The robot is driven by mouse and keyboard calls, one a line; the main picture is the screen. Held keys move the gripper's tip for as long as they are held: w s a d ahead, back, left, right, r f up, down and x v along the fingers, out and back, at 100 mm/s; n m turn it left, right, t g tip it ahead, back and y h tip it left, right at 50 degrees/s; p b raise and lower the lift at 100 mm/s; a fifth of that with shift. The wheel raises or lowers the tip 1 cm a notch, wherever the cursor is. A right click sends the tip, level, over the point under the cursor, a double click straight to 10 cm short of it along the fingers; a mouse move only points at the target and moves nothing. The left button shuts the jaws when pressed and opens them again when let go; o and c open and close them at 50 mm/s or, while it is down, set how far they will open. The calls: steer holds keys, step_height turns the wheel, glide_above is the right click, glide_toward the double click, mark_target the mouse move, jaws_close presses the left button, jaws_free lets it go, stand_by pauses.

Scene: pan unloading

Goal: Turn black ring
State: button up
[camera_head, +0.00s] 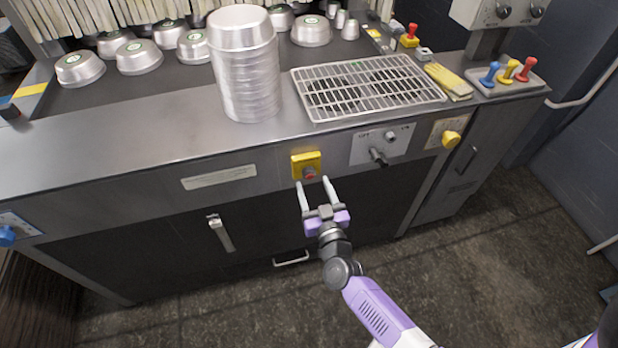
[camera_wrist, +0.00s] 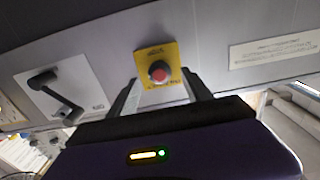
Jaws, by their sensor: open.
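A red button (camera_head: 310,173) sits on a yellow plate (camera_head: 298,160) on the front of the steel counter. In the wrist view the red button (camera_wrist: 160,73) has a dark ring (camera_wrist: 150,70) around its base. My gripper (camera_head: 312,181) is open and empty, its two fingers pointing at the plate. One fingertip is on each side of the button, slightly below it in the head view; contact cannot be told. In the wrist view the fingers (camera_wrist: 163,85) straddle the lower part of the plate.
A black lever switch (camera_head: 378,157) on a white panel and a yellow knob (camera_head: 451,139) are to the right. A handle (camera_head: 221,233) sticks out at lower left. Stacked pans (camera_head: 248,85) and a wire rack (camera_head: 365,85) stand on the counter above.

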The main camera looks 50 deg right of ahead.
mark_target(310, 177)
steer(key=shift+x, duration=1.95)
jaws_close()
